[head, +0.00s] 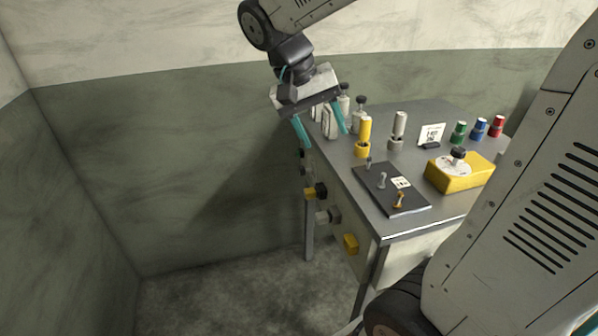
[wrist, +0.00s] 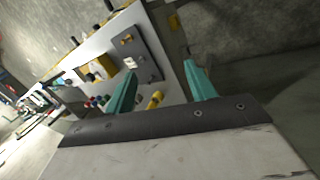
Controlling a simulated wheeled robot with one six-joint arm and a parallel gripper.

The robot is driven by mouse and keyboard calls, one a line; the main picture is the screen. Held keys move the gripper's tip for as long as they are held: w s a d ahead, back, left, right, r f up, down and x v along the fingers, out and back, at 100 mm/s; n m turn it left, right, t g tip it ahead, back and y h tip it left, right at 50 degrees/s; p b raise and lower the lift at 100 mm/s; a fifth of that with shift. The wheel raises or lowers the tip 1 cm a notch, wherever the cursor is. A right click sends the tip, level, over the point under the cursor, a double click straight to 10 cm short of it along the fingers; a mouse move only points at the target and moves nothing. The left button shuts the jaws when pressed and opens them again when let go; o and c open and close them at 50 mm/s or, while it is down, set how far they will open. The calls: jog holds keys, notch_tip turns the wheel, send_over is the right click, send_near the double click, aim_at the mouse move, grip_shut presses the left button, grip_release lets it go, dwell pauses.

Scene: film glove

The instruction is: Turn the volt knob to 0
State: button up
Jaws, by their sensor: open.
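A yellow box (head: 478,173) on the bench has a round white dial (head: 453,168) on top with a black knob (head: 458,153); its markings are too small to read, so I cannot tell if it is the volt knob. The box also shows in the wrist view (wrist: 99,66).
The grey bench (head: 408,226) carries a dark plate with small levers (head: 388,192), a yellow cylinder (head: 364,131), a grey cylinder (head: 398,125), a white card (head: 432,134) and green, blue and red pieces (head: 480,128). The floor left of the bench is clear up to the wall.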

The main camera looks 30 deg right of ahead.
aim_at(300, 171)
jog(key=w+d+f+m+g+h, duration=0.1)
jog(key=w+d+f+m+h, duration=0.2)
jog(key=w, duration=0.4)
jog(key=w+d+f+m+g+h, duration=0.1)
jog(key=w+f+m, duration=0.1)
jog(key=w+f, duration=0.45)
jog(key=w+d+f+m+g+h, duration=0.1)
jog(key=w+d+f+m+h, duration=0.15)
jog(key=w, duration=0.65)
jog(key=w+d+f+m+h, duration=0.1)
jog(key=w+f+m+h, duration=0.3)
jog(key=f, duration=0.8)
jog(key=w+d+f+m+h, duration=0.1)
jog(key=w+f+m+h, duration=0.15)
jog(key=w+f, duration=0.65)
jog(key=s+d+f, duration=0.1)
jog(key=d, duration=0.1)
jog(key=s+d+f, duration=0.1)
jog(key=s+d, duration=0.1)
jog(key=s+d+f, duration=0.1)
jog(key=d, duration=0.1)
jog(key=shift+s+d, duration=0.3)
jog(key=shift+d, duration=0.05)
jog(key=c, duration=1)
